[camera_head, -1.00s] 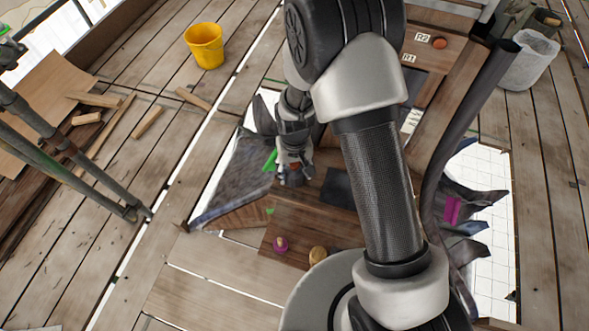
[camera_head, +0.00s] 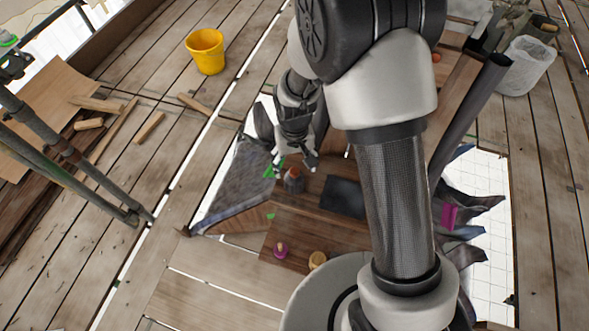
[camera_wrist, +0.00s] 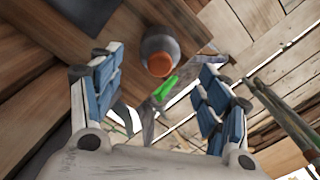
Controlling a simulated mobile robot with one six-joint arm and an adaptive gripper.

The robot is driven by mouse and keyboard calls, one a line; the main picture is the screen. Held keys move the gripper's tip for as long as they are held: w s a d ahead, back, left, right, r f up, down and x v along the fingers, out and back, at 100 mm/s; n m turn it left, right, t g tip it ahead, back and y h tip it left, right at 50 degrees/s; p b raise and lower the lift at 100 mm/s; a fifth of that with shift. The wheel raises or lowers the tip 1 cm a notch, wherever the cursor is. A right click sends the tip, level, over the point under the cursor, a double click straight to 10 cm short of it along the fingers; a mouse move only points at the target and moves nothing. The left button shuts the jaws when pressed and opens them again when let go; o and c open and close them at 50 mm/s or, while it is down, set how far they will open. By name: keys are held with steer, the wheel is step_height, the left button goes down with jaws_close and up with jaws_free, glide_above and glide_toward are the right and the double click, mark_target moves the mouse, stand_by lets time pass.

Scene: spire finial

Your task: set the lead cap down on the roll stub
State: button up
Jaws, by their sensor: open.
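A small grey rounded piece with an orange top, which looks like the lead cap (camera_head: 293,181), stands on the brown wooden boards in the head view. It also shows in the wrist view (camera_wrist: 158,48), ahead of and between my fingers. My gripper (camera_head: 296,163) is open and empty just above and behind it, apart from it. In the wrist view both blue-padded fingers of my gripper (camera_wrist: 160,68) are spread wide, with clear space to the cap. I cannot make out the roll stub; whatever is directly under the cap is hidden.
A green marker (camera_wrist: 165,90) lies beside the cap. A dark square plate (camera_head: 342,196) is to its right. A purple-topped piece (camera_head: 280,250) and a yellowish one (camera_head: 317,260) stand nearer. Grey sheeting (camera_head: 238,185) lies left. A yellow bucket (camera_head: 206,51) stands on the deck.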

steer(key=shift+r+p, duration=0.35)
steer(key=shift+r, duration=1.8)
steer(key=s+d+r+m+t, duration=0.1)
steer(key=s+d+r, duration=0.25)
steer(key=r, duration=0.55)
steer(key=s+d+r+t, duration=0.1)
steer(key=s+d+r, duration=0.25)
steer(key=r, duration=0.65)
steer(key=s+d+r+t, duration=0.1)
steer(key=s+d+r, duration=0.1)
steer(key=s, duration=0.2)
steer(key=s+d+r, duration=0.1)
steer(key=s+r, duration=0.1)
steer(key=s, duration=0.2)
steer(key=s+d+r+m+t, duration=0.1)
steer(key=s+d+r, duration=0.1)
steer(key=s, duration=0.2)
steer(key=shift+s+d+r+t, duration=0.25)
steer(key=shift+s+d+t, duration=0.05)
steer(key=shift+f+b, duration=0.45)
